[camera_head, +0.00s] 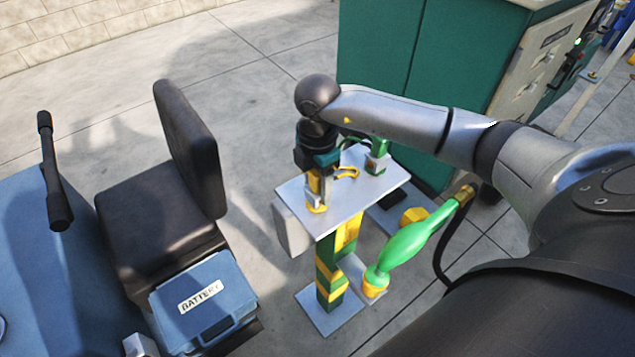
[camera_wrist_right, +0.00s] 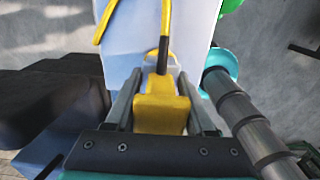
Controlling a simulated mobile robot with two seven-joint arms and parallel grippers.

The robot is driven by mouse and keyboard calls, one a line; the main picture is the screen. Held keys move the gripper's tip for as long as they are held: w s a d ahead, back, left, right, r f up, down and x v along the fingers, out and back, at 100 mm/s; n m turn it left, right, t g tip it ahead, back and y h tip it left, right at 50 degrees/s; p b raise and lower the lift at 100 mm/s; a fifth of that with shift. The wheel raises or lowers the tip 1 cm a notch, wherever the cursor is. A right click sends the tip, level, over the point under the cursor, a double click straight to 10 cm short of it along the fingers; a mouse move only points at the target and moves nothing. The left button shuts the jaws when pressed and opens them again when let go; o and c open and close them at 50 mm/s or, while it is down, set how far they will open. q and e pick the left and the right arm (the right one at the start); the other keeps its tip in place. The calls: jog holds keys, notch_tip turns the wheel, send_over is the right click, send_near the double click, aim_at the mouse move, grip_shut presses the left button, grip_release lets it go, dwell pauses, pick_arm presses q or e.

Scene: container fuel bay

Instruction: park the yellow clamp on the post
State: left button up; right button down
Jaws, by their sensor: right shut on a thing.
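My right gripper (camera_head: 316,172) is over the left end of a light grey plate (camera_head: 340,205) on a green-and-yellow striped post (camera_head: 330,278). It is shut on the yellow clamp (camera_wrist_right: 162,108), whose yellow body sits between the fingers in the wrist view. The clamp shows only partly in the head view (camera_head: 314,184), under the gripper. A dark upright piece and a pale yellow-edged part (camera_wrist_right: 162,54) lie just beyond the clamp; I cannot tell whether they touch it. A yellow piece (camera_head: 316,208) shows on the plate's near-left edge below the gripper. My left gripper is not in view.
A yellow curved strap (camera_head: 347,172) and a green fitting (camera_head: 377,158) are on the plate. A green nozzle (camera_head: 405,243) with a hose stands to the right. A green cabinet (camera_head: 430,70) is behind. A black seat (camera_head: 160,220) and a blue battery box (camera_head: 203,300) are left.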

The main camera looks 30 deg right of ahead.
dwell(0.3)
jog(key=shift+c, duration=0.9)
grip_release()
notch_tip(320, 180, up, 15)
jog(key=shift+r+p, duration=0.1)
jog(key=shift+p, duration=0.3)
